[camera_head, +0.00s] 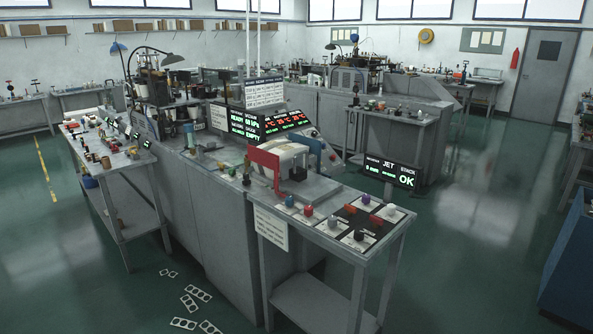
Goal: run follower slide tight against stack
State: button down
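A machine with a red upright bracket (264,160), a pale curved part (290,152) and a blue arm (326,154) stands at the near end of the long grey bench. I cannot tell for sure which part is the follower slide or the stack, nor whether they touch. A small black sign (393,172) beside the near table reads "JET", "STACK" and "OK" in its larger words. My gripper is not in view.
The near table (345,243) carries several coloured knobs on a black and white panel. A side table (122,172) with small parts stands at left. Punched white scraps (198,292) lie on the green floor. Open floor (470,220) is at right, with a blue cabinet (570,260) at the edge.

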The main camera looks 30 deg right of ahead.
aim_at(292, 168)
jog(key=i, duration=0.85)
jog(key=z, duration=0.05)
